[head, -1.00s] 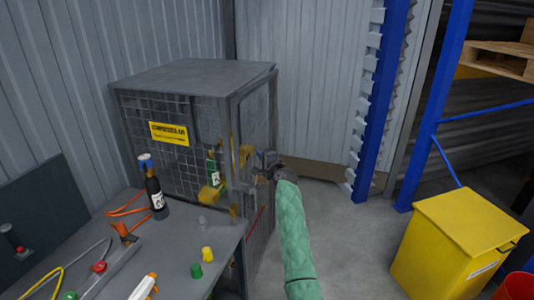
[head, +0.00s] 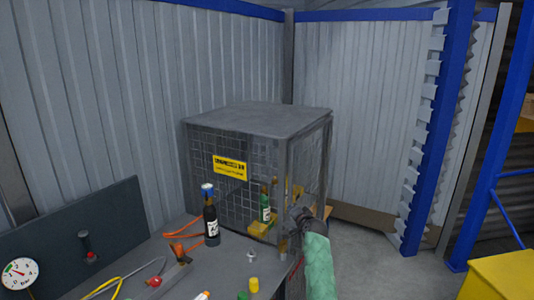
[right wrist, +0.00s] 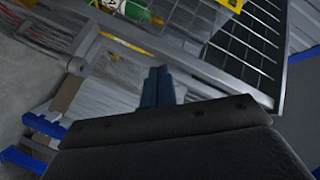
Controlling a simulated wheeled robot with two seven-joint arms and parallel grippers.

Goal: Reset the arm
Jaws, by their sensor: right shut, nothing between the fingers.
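My right gripper (head: 300,213) is at the front right corner of the grey mesh cage (head: 258,118), at the end of my green-sleeved arm. In the right wrist view its two dark fingers (right wrist: 157,88) are together with nothing between them, close to the cage's mesh and frame. I cannot tell whether they touch the cage. A green bottle (head: 265,208) and a yellow object (head: 258,229) show at the cage's mesh. My left gripper is not in view.
A pressure gauge (head: 18,273), hoses and small caps (head: 254,284) are on the left and front. A yellow bin (head: 500,274) stands at right; floor between is clear.

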